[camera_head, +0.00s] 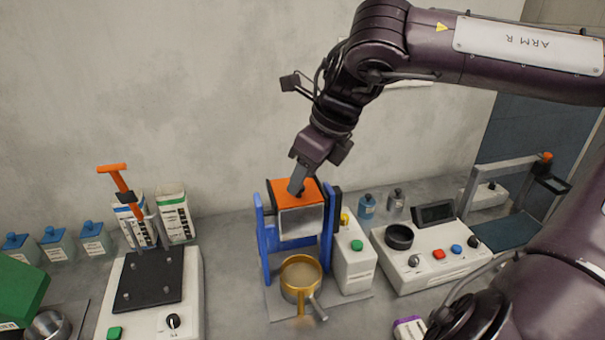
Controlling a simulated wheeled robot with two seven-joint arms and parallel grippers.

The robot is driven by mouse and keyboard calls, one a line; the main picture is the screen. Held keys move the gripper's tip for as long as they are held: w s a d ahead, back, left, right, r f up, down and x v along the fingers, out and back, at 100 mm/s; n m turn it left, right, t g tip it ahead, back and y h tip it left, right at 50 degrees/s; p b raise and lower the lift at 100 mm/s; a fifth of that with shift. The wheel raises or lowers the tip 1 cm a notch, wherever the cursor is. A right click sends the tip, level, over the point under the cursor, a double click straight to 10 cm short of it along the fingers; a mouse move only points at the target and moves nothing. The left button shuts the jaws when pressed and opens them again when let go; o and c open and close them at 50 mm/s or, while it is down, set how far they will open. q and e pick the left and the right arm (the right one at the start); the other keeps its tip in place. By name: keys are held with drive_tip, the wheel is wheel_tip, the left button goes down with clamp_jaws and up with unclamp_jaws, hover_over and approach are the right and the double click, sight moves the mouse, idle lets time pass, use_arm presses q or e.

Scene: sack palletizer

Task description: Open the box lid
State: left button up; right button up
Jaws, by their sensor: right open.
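The box (301,222) is a light grey container held between the blue uprights of a stand. Its orange lid (281,192) lies on top and looks shut. My right gripper (296,189) points down at the lid, with its fingertips at or just above the lid's middle. Whether they touch the lid I cannot tell. The fingers overlap in this view and hide part of the lid. My left gripper is not in view.
A brass-coloured pan (301,276) sits below the box. A white control unit (352,262) stands close on the right, with another instrument (430,252) beyond it. A black-plated device (150,280) stands left. The wall is close behind.

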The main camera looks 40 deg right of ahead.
drive_tip(key=shift+x, duration=0.75)
drive_tip(key=shift+w, duration=0.1)
clamp_jaws()
drive_tip(key=shift+d, duration=0.1)
